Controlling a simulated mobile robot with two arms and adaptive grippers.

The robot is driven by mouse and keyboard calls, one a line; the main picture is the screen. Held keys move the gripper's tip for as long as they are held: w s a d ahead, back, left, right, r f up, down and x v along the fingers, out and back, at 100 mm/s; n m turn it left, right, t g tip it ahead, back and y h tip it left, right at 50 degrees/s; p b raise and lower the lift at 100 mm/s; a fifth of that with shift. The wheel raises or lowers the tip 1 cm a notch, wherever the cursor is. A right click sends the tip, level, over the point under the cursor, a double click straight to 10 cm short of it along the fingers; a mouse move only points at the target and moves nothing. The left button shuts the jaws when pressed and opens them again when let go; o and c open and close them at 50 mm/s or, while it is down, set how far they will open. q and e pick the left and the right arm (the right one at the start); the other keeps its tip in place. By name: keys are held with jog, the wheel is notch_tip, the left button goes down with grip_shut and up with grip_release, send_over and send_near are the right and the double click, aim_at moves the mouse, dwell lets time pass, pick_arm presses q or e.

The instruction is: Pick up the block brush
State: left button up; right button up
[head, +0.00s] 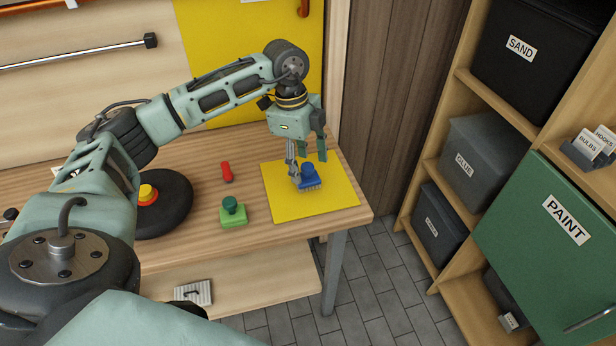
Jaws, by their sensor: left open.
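The block brush is blue with a rounded knob on top and bristles below (309,182). It rests on the yellow mat (340,200) near the right end of the workbench. My left gripper (306,163) is open, pointing down over the brush. One finger comes down at the left side of the brush and looks close to it; the other is behind and to the right. I cannot tell whether either finger touches it. My right gripper is out of view.
A green stamp-like block (233,212), a red object (227,172) and a black disc with a red and yellow knob (167,212) lie left of the mat. The workbench (265,229) ends just right of the mat. Shelves with bins (470,165) stand beyond a floor gap.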

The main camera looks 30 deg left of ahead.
aim_at(305, 167)
pick_arm(q)
jog(key=f, duration=0.4)
jog(key=shift+d+f, duration=0.1)
jog(key=shift+d, duration=0.25)
jog(key=shift+c, duration=0.5)
jog(key=c, duration=0.9)
